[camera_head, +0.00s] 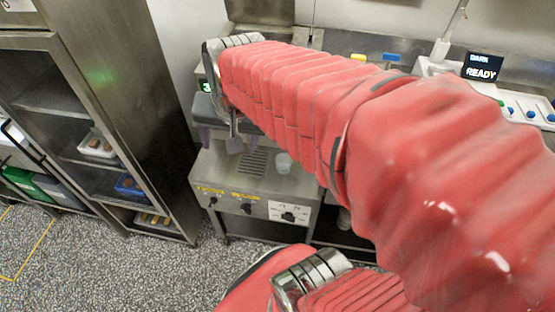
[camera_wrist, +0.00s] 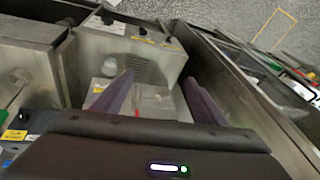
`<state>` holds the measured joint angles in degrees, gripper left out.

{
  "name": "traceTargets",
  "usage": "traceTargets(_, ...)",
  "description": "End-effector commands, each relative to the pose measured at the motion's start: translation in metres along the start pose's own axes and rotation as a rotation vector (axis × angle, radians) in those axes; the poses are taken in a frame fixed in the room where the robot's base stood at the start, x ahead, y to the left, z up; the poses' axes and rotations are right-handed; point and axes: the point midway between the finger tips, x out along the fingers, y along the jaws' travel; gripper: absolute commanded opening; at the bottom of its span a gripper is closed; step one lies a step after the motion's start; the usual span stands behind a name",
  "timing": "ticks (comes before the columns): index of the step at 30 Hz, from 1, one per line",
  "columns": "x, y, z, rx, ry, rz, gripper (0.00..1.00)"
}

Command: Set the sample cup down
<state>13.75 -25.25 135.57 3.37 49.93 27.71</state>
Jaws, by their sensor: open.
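A small whitish cup (camera_head: 284,163), which looks like the sample cup, stands on the flat steel top of a low machine (camera_head: 222,180), just right of a slotted grille (camera_head: 254,161). In the wrist view a pale cup (camera_wrist: 109,66) shows to the left of the left finger, outside the jaws. My gripper (camera_head: 220,140) points down near the back left of the machine's top, apart from the cup. In the wrist view my gripper (camera_wrist: 158,82) has its two purple-grey fingers spread wide, with nothing between them. My red sleeved arm hides part of the machine's right side.
A tall steel rack (camera_head: 110,100) with trays stands at the left. Dials and yellow labels line the machine's front. A counter behind my arm holds a dark display reading READY (camera_head: 482,67) and blue buttons. The speckled floor (camera_head: 130,265) is open at the front left.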

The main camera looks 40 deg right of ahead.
Motion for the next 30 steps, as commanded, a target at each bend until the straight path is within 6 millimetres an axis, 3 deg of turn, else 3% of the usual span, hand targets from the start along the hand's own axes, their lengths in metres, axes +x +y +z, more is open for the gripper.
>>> traceTargets(17,0.072,0.059,-0.076,0.813,-0.081,0.125,0.66)
traceTargets(30,0.136,0.132,-0.117,1.438,-0.11,0.236,0.66)
